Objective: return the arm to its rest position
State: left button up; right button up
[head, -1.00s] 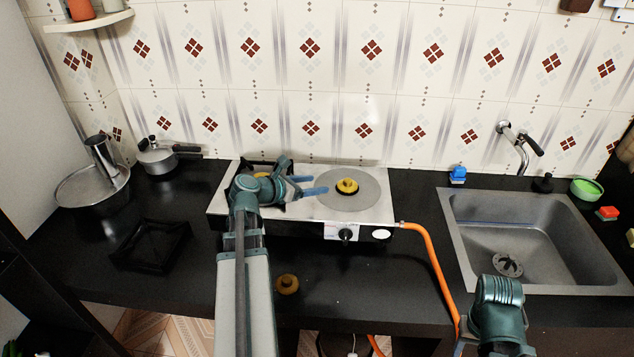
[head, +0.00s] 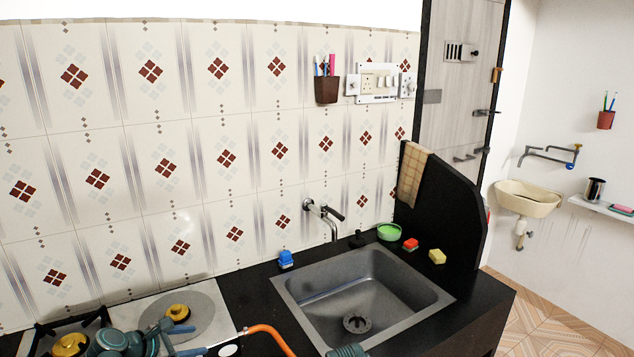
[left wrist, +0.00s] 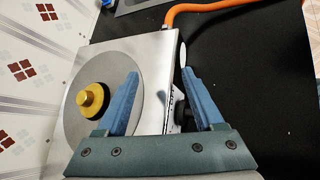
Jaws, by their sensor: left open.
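My left gripper (head: 184,338) is at the bottom left of the head view, over the steel stove (head: 138,312). Its blue fingers are apart, with nothing held between them. In the left wrist view, the open left gripper (left wrist: 160,74) spans the stove's front edge. A brass burner (left wrist: 92,99) on a grey disc lies left of the fingers there. A black stove knob (left wrist: 180,104) shows partly beside the right finger. A teal part of my right arm (head: 347,351) shows at the bottom edge of the head view; its gripper is out of frame.
An orange hose (head: 272,334) runs from the stove. The sink (head: 440,298) is right of it, with a tap (head: 325,212), a blue item (head: 285,259), a green bowl (head: 389,232) and sponges (head: 437,256) around it. A black partition (head: 455,215) stands at the counter's right end.

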pick_arm(q)
jog(key=s+d+f+m+g, duration=0.2)
jog(key=s+d+m, duration=0.1)
jog(key=d+m, duration=0.3)
jog(key=s+d+f+m+g+y, duration=0.1)
jog(key=s+d+f+m+g, duration=0.2)
jog(key=d+m, duration=0.3)
jog(key=s+d+f+m+g+y, duration=0.1)
jog(key=s+d+f+m+g, duration=0.1)
jog(key=d+m, duration=0.5)
jog(key=shift+s+d+f+g, duration=0.1)
jog(key=shift+s+d+g, duration=0.1)
jog(key=shift+d, duration=0.4)
jog(key=shift+s+d+f+g, duration=0.1)
jog(key=shift+s+d+g, duration=0.1)
jog(key=shift+d, duration=0.35)
jog(key=shift+s+d+f+g, duration=0.1)
jog(key=shift+s+d+g, duration=0.1)
jog(key=shift+d, duration=0.4)
jog(key=s+d+m+g+y, duration=0.1)
jog(key=s+d+m+y, duration=0.3)
jog(key=m, duration=0.5)
jog(key=shift+s+d+f+m+y+p, duration=0.2)
jog(key=shift+s+d+m+y+p, duration=0.15)
jog(key=shift+s, duration=0.65)
